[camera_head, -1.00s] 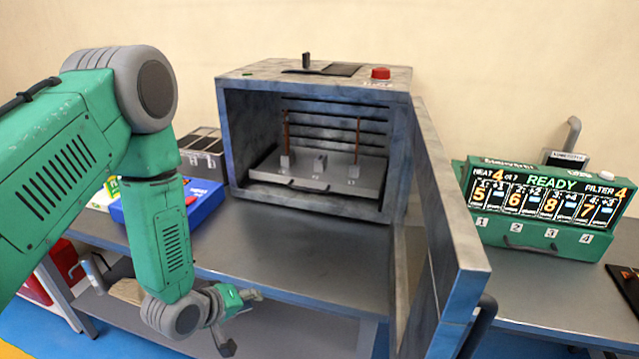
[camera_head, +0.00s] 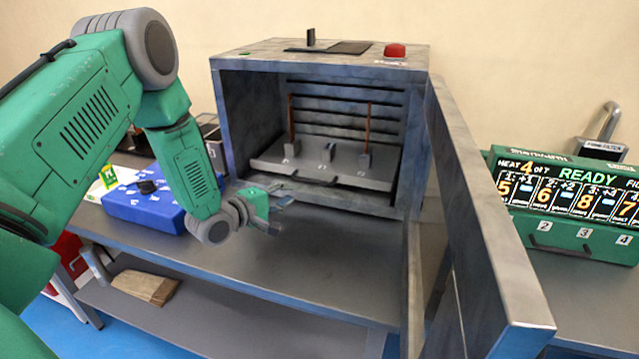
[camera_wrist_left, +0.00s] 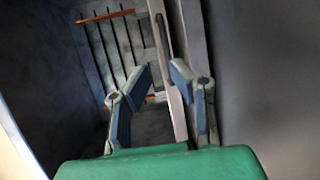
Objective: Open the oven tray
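The oven (camera_head: 250,62) stands on the bench with its door (camera_head: 490,215) swung open to the right. Its grey tray (camera_head: 345,172) sits inside, with a thin dark handle (camera_head: 310,181) along the front edge and several small blocks on top. My left gripper (camera_head: 281,214) is in front of the oven's lower left opening, a little below and left of the handle, apart from it. In the left wrist view the two fingers (camera_wrist_left: 161,76) are spread with nothing held. The tray's front edge (camera_wrist_left: 177,105) shows beyond and between them. My right gripper is not in view.
A blue box (camera_head: 150,207) lies on the bench left of my forearm. A green machine with a READY display (camera_head: 570,190) stands right of the door. The open door blocks the right side. Bare bench (camera_head: 330,270) lies before the oven. A wooden block (camera_head: 146,287) is on the lower shelf.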

